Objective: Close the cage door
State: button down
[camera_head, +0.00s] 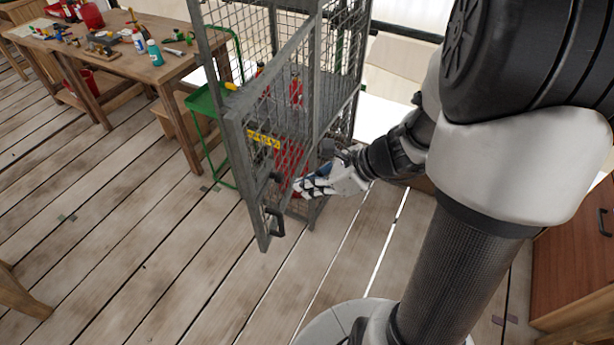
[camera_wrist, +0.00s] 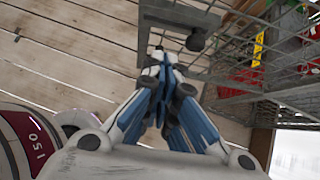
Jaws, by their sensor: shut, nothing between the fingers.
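The cage (camera_head: 356,75) is a tall grey wire-mesh locker with shelves. Its lower door (camera_head: 237,160) stands open, swung out toward the camera, with a dark handle (camera_head: 276,224) near its free lower corner. A yellow label shows by the door. In the wrist view my gripper (camera_wrist: 163,65) points toward the door's grey frame (camera_wrist: 180,13) and dark handle (camera_wrist: 195,41). Whether the fingertips touch the door I cannot tell.
Red objects (camera_head: 288,165) stand inside the cage. A green stand (camera_head: 207,100) is left of it. A wooden workbench (camera_head: 120,65) with bottles and tools stands at the back left. A brown cabinet (camera_head: 572,265) is at right. The plank floor (camera_head: 150,240) in front is clear.

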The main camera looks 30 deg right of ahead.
jog(key=w+a+f+b, duration=0.1)
jog(key=w+a, duration=0.1)
jog(key=w+a+f+b, duration=0.1)
jog(key=w+a+f, duration=0.2)
jog(key=a, duration=0.1)
jog(key=shift+w+f+b, duration=0.15)
jog(key=shift+w+b, duration=0.25)
